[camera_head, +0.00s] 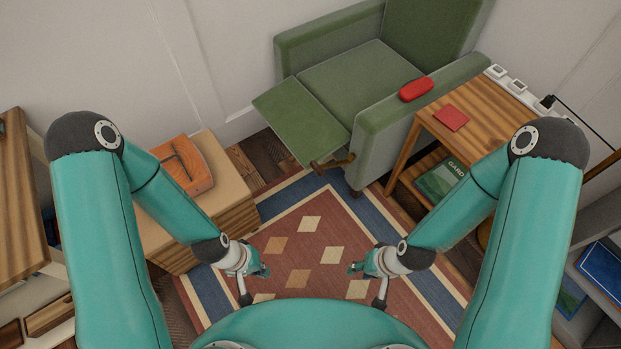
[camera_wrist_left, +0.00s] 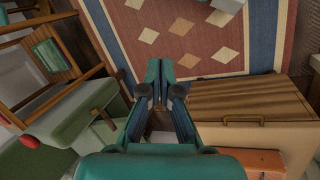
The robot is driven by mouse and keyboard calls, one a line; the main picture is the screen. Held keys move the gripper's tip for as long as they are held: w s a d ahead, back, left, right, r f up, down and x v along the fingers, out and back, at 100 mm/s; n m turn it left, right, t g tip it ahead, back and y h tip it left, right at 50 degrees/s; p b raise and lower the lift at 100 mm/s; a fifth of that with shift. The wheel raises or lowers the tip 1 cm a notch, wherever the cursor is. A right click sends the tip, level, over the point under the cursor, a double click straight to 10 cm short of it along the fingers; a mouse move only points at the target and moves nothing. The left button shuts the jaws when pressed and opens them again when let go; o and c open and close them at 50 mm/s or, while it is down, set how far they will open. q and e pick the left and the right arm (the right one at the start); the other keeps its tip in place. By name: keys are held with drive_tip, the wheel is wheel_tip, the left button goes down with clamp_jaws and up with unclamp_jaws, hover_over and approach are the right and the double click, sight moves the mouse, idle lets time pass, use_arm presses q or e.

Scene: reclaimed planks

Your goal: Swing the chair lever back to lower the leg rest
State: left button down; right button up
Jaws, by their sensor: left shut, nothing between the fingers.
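The green armchair (camera_head: 352,95) stands at the back with its leg rest (camera_head: 303,118) raised and sticking out to the front. In the left wrist view the lever (camera_wrist_left: 104,117) shows to the left of my fingers. My left gripper (camera_head: 263,271) is shut and empty above the rug, in front of the chair and well apart from the lever. My right gripper (camera_head: 354,268) hangs above the rug to its right, apart from the chair; its fingers are too small to read.
A red object (camera_head: 416,89) lies on the near armrest. A wooden side table (camera_head: 480,111) stands close to the chair's right. A low cabinet (camera_head: 225,193) with an orange box (camera_head: 184,168) is at left. The patterned rug (camera_head: 310,225) between is clear.

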use_arm(q)
wheel_tip(320, 180, down, 15)
drive_tip(key=d+n+g+h+b, duration=0.25)
drive_tip(key=n+b, duration=0.35)
drive_tip(key=b, duration=0.6)
drive_tip(key=w+d+f+n+h+b, duration=0.4)
drive_tip(key=w+f+n+b, duration=0.3)
drive_tip(key=b, duration=0.3)
drive_tip(key=w+d+f+n+t+h+b, duration=0.1)
drive_tip(key=w+f+n+t+h+b, duration=0.15)
drive_tip(key=w+b, duration=0.35)
drive_tip(key=w+f+n+t+h+b, duration=0.1)
drive_tip(key=w+n+t+h+b, duration=0.2)
drive_tip(key=w, duration=0.4)
drive_tip(key=w+a+r+n+t+b, duration=0.1)
drive_tip(key=w+a+n+t+b, duration=0.1)
drive_tip(key=w+a+t+b, duration=0.1)
drive_tip(key=w+a+r+n+t+h+b, duration=0.1)
drive_tip(key=w+a+n+t+b, duration=0.1)
drive_tip(key=w+t, duration=0.4)
drive_tip(key=shift+w+a+b, duration=0.4)
drive_tip(key=shift+w+b, duration=0.35)
drive_tip(key=shift+w, duration=0.35)
